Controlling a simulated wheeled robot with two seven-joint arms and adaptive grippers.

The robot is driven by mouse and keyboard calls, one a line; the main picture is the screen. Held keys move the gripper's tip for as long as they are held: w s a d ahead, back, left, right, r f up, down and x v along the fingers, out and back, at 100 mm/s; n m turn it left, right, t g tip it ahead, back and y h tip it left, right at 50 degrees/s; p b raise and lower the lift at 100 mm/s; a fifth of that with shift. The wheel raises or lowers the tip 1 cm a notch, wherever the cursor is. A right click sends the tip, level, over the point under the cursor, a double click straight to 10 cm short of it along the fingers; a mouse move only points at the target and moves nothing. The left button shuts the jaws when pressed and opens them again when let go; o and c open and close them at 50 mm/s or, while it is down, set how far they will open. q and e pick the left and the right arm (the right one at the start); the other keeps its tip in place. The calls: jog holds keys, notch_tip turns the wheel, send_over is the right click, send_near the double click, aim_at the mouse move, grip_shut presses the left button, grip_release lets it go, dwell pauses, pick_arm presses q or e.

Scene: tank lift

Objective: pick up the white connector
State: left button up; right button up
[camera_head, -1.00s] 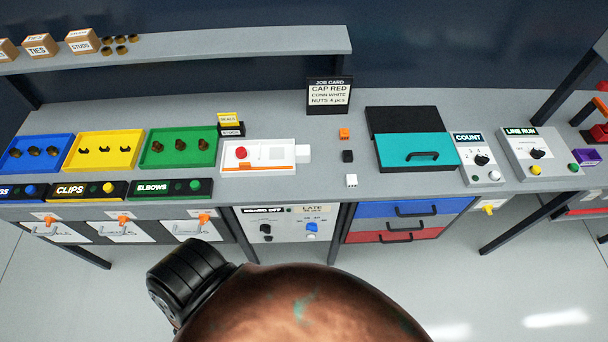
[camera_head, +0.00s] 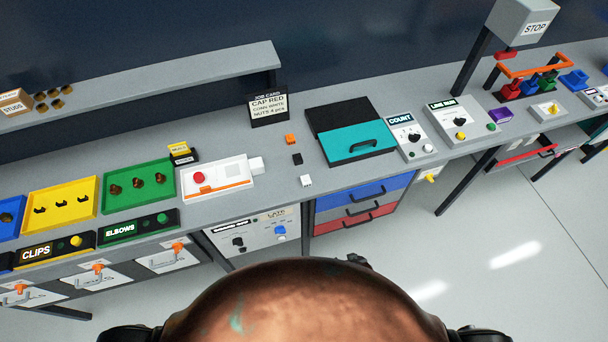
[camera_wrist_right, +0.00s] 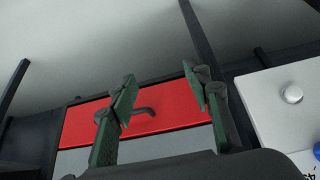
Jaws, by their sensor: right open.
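The white connector (camera_head: 306,180) is a small white block near the bench's front edge in the head view. It stands in a loose row with a black connector (camera_head: 297,159) and an orange connector (camera_head: 290,139) behind it. My right gripper shows in the right wrist view (camera_wrist_right: 158,76), with its green-padded fingers apart and nothing between them. It faces the red drawer front, below the benchtop and away from the connector. In the head view only a small dark part of it seems to show above my body. My left gripper is not in view.
A white tray (camera_head: 217,189) with a red button lies left of the connectors, with a white block at its right end. A teal-lidded box (camera_head: 357,146) stands to their right. Drawers, the lowest red (camera_head: 355,219), hang under the bench edge. A job card (camera_head: 268,105) stands behind.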

jog(key=w+a+r+t+p, duration=0.15)
jog(key=w+a+r, duration=0.3)
jog(key=r, duration=0.55)
jog(key=w+a+r+t+p, duration=0.1)
jog(key=w+a+r+p, duration=0.15)
jog(key=w+r, duration=0.45)
jog(key=t+y+p, duration=0.2)
send_near(306, 179)
notch_tip(306, 179, down, 2)
jog(key=w, duration=0.1)
jog(key=w+a, duration=0.1)
jog(key=w+f, duration=0.1)
jog(key=shift+w+a+n, duration=0.15)
jog(key=shift+w+n, duration=0.05)
jog(key=shift+n, duration=0.1)
jog(key=shift+p+x, duration=0.3)
jog(key=shift+x, duration=2.45)
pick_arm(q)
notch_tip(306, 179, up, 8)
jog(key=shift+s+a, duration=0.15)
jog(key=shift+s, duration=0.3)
pick_arm(e)
jog(key=shift+r, duration=0.1)
jog(key=c, duration=0.9)
jog(key=shift+c, duration=0.2)
